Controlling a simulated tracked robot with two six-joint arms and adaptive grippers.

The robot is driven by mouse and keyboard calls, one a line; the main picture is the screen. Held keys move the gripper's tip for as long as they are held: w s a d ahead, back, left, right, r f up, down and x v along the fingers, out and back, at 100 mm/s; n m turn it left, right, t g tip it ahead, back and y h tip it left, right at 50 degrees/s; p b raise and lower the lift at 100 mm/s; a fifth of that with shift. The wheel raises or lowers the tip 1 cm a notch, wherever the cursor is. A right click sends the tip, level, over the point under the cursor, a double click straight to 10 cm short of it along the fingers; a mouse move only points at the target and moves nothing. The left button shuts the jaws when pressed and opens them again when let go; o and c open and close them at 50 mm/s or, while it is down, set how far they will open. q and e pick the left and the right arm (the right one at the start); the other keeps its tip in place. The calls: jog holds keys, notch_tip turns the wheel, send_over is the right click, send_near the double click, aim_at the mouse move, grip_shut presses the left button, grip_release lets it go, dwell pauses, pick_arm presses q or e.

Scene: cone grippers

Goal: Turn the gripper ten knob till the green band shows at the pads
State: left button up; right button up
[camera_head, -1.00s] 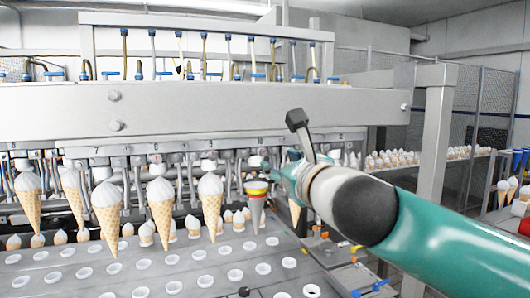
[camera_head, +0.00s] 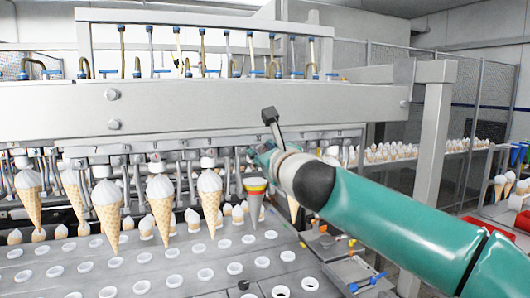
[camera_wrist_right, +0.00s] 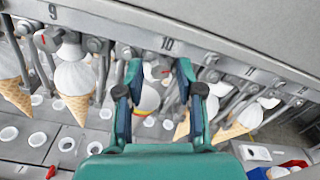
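The gripper ten knob (camera_wrist_right: 156,71) is grey with a red mark, just below the number 10 in the right wrist view. My right gripper (camera_wrist_right: 158,72) has its fingers apart on either side of the knob; contact is not clear. In the head view, my right gripper (camera_head: 258,153) is small and mostly hidden by its own wrist. A grey cone with white, yellow and red bands (camera_head: 256,197) hangs below it, and also shows between my fingers in the wrist view (camera_wrist_right: 148,99). I see no green band. My left gripper is not in view.
Ice cream cones (camera_head: 160,203) hang in a row on the left, close to my fingers. A tray with round holes (camera_head: 190,262) lies below. A big grey beam (camera_head: 220,107) runs above the row, and a post (camera_head: 432,160) stands right of it.

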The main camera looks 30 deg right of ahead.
grip_shut()
jog(key=shift+r+n+p, duration=0.1)
jog(key=shift+n+p, duration=0.55)
jog(key=shift+n, duration=0.15)
jog(key=shift+n+p, duration=0.35)
jog(key=shift+n, duration=0.65)
jog(key=shift+o, duration=1.8)
grip_release()
